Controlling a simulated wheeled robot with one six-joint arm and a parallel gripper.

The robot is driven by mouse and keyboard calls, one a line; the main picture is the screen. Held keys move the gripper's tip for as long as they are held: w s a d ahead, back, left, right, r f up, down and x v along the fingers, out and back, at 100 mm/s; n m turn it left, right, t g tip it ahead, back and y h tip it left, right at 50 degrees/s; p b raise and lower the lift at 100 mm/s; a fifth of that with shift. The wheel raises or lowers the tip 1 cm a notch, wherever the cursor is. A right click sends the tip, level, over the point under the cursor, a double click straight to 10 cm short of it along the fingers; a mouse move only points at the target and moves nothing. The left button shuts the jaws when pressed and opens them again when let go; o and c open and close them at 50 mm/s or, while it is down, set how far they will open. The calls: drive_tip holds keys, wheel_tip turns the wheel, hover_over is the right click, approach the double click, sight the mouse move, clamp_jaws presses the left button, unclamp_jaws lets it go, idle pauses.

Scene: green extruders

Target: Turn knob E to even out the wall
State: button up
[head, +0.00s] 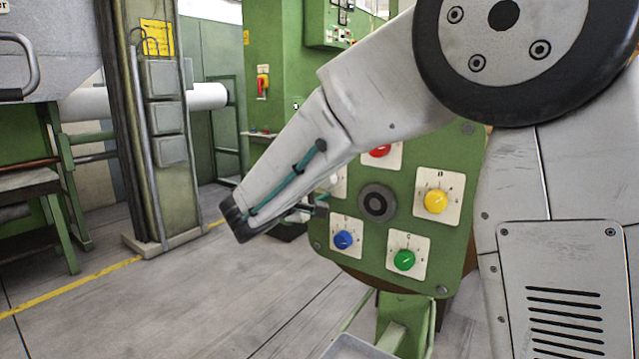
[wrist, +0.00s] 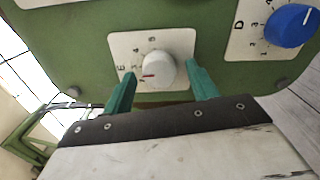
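Knob E (wrist: 160,70) is a round white knob on a white square plate marked E in the wrist view. A red mark on it points toward the left; the number it meets is too small to read. My gripper (wrist: 161,71) is open, with its teal fingers on the left and right of the knob. Gaps show between fingers and knob, and I cannot tell whether the tips reach its depth. In the head view, the white knob (head: 335,181) is partly hidden behind my forearm, and my gripper is mostly hidden there.
The green panel (head: 465,160) also carries a blue knob (head: 343,239), a green knob (head: 404,260), a yellow knob (head: 436,201) and a partly hidden red knob (head: 380,151). The blue knob D (wrist: 291,26) sits close by in the wrist view. Open floor (head: 180,300) lies left.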

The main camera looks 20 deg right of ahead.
drive_tip(key=v, duration=0.7)
drive_tip(key=shift+s+a, duration=0.25)
drive_tip(key=shift+a, duration=0.05)
